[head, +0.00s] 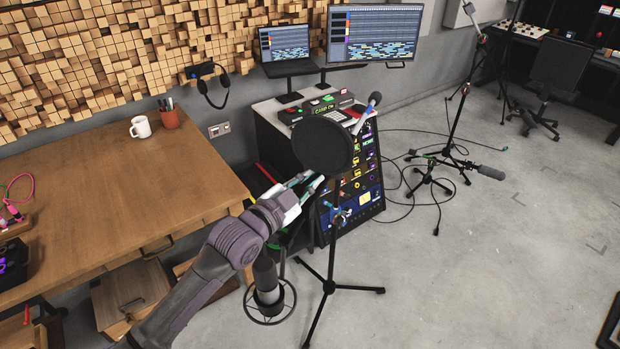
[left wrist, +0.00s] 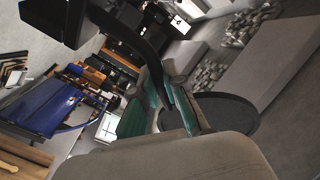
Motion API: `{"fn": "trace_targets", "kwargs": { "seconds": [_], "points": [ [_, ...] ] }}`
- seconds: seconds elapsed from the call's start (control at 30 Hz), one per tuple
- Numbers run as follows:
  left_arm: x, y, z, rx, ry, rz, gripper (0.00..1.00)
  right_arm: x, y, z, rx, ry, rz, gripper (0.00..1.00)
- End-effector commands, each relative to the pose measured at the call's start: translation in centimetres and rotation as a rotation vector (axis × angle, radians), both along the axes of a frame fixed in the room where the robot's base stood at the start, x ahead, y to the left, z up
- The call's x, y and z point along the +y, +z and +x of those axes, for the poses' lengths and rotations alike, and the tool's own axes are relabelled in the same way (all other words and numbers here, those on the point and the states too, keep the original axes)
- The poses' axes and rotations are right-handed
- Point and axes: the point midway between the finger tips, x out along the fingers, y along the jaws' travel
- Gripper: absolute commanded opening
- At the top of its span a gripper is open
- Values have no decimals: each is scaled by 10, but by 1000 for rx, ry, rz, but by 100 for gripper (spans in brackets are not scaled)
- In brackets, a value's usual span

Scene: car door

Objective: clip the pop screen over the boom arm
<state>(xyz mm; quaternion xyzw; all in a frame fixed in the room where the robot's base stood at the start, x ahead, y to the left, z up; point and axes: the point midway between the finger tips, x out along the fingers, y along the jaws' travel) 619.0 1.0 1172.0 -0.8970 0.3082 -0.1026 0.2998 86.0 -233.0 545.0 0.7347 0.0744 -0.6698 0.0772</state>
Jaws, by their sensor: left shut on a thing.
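The pop screen (head: 322,146) is a round black disc, held up in front of the console in the head view. My left gripper (head: 307,187) is just below the disc and shut on the pop screen's lower part. The left wrist view shows the dark disc (left wrist: 238,117) beyond the green-padded fingers (left wrist: 185,112). The microphone stand (head: 333,250) stands upright on a tripod base behind and below the disc. A microphone (head: 374,99) shows at the upper end of its slanting boom arm (head: 361,119). The disc hides any boom part behind it. My right gripper is not in view.
A wooden desk (head: 110,200) with a white mug (head: 140,127) is at the left. The console (head: 373,185) stands behind the stand. Open floor (head: 470,270) is at the lower right.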

Motion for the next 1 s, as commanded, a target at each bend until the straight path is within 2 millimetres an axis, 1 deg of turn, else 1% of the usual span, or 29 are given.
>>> {"fn": "trace_targets", "kwargs": {
  "seconds": [1.0],
  "points": [
    [0,-26,0,-2,0,1,0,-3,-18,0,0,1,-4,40]
  ]
}}
